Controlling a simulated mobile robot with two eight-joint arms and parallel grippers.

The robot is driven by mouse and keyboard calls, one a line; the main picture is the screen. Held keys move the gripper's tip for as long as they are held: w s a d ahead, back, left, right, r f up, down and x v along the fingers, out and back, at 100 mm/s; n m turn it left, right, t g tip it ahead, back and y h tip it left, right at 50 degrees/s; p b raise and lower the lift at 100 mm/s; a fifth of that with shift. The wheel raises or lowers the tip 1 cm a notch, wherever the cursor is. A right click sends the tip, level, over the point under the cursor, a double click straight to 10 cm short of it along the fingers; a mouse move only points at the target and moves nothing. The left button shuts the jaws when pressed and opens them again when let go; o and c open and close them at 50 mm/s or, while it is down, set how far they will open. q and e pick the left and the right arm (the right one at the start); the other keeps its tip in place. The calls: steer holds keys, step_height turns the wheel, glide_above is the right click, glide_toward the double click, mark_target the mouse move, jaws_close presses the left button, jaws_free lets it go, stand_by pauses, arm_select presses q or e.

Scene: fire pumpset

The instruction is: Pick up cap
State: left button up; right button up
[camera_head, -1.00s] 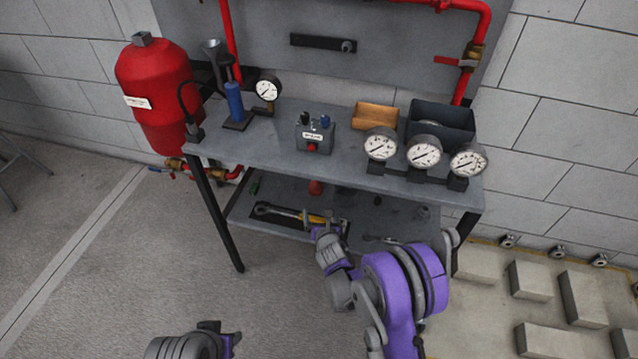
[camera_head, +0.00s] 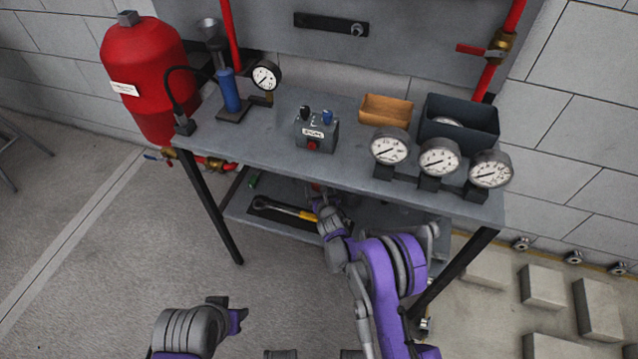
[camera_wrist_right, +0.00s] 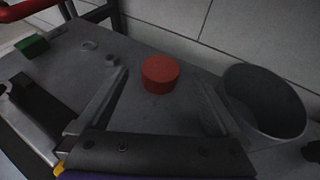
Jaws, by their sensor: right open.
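A red round cap (camera_wrist_right: 160,75) stands on the lower shelf in the right wrist view. It lies between and just ahead of the tips of my right gripper (camera_wrist_right: 163,84), whose two fingers are spread and empty. Touch between fingers and cap does not show. In the head view my right gripper (camera_head: 327,208) reaches under the tabletop onto the lower shelf, and only a sliver of red shows beside it. My left gripper (camera_head: 236,315) hangs over the floor in front of the table; its jaws are too unclear to read.
A grey cup (camera_wrist_right: 262,100) stands close to the right finger. A green block (camera_wrist_right: 31,46) and small rings (camera_wrist_right: 89,45) lie at the left. A yellow-handled wrench (camera_head: 285,208) lies on the lower shelf (camera_head: 240,204). The tabletop (camera_head: 255,150) with gauges overhangs the right arm.

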steer(key=x, duration=0.3)
steer(key=shift+w+f, duration=0.15)
steer(key=shift+w, duration=0.15)
steer(key=shift+c, duration=0.2)
steer(key=c, duration=1.5)
steer(key=shift+o, duration=0.2)
